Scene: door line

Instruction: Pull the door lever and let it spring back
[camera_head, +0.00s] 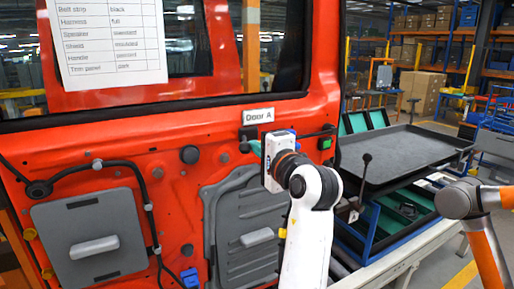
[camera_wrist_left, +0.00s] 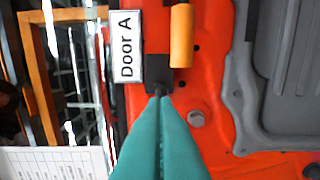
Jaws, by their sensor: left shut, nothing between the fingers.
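The red door panel (camera_head: 175,185) stands upright in front of me with a "Door A" label (camera_head: 258,115). In the left wrist view, an orange lever handle (camera_wrist_left: 182,35) sits beside that label on a black mount (camera_wrist_left: 158,68). The mount's edge also shows in the head view (camera_head: 247,132); the handle is hidden there behind my gripper body. My left gripper (camera_wrist_left: 159,97) has its teal fingers shut and empty, tips at the black mount, beside the orange handle rather than around it. I cannot tell whether the tips touch the mount. My right gripper is not in view.
A paper list (camera_head: 108,40) hangs over the door window. Grey panels (camera_head: 92,235) and black cables are on the door face. A dark tray (camera_head: 405,155) and a black-knobbed stick (camera_head: 366,160) stand right of the door. Shelves with boxes (camera_head: 428,90) are farther back.

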